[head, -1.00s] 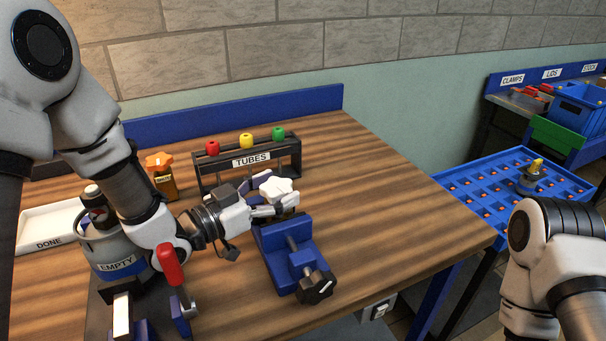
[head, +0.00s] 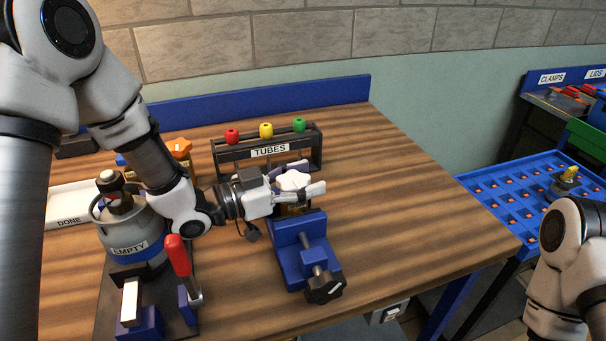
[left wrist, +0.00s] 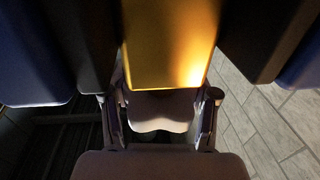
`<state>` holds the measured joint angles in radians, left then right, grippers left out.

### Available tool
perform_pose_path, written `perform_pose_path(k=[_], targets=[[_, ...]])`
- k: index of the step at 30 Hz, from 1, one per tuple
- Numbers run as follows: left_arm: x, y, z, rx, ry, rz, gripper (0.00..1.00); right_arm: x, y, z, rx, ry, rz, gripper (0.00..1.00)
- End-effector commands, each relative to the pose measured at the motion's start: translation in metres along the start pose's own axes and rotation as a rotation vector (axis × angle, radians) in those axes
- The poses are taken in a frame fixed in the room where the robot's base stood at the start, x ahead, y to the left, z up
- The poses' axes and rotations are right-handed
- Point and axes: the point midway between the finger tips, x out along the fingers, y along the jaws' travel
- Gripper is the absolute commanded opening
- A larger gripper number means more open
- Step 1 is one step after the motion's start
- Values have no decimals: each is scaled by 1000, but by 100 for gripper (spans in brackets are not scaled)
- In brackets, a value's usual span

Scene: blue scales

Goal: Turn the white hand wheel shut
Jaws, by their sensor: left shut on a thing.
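The white hand wheel (head: 291,181) sits on a brass valve body clamped in the blue vise (head: 304,250) on the bench. My left gripper (head: 309,178) reaches in from the left with one finger on the far side of the wheel and one on the near side, shut on it. In the left wrist view the wheel (left wrist: 160,112) lies between the two fingers, with the brass body (left wrist: 168,45) beyond it. The near finger partly hides the brass body in the head view. My right arm shows at the lower right; its gripper is out of view.
A black TUBES rack (head: 268,152) with red, yellow and green caps stands just behind the wheel. A grey EMPTY canister (head: 128,236) and a red-handled clamp (head: 178,256) stand left. A white DONE tray (head: 68,208) lies farther left. The bench right of the vise is clear.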

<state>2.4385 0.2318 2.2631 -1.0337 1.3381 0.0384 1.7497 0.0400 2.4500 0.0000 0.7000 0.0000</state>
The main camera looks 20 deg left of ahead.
Motion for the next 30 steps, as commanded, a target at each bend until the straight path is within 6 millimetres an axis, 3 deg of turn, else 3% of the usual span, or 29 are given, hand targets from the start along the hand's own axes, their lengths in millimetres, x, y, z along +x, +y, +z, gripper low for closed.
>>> perform_pose_path(k=[6, 14, 15, 16, 26, 30], targets=[[0, 3, 1, 1, -6, 126, 24, -9, 0, 0, 0, 0, 0, 0], [0, 4, 2, 1, -7, 133, 24, -8, 0, 0, 0, 0, 0, 0], [0, 4, 2, 0, -7, 133, 66, -8, 0, 0, 0, 0, 0, 0], [0, 4, 2, 0, -7, 132, 73, -8, 0, 0, 0, 0, 0, 0], [0, 4, 0, 2, -4, 130, 73, -8, 0, 0, 0, 0, 0, 0], [0, 3, -18, 5, -2, 130, 73, -9, 0, 0, 0, 0, 0, 0]])
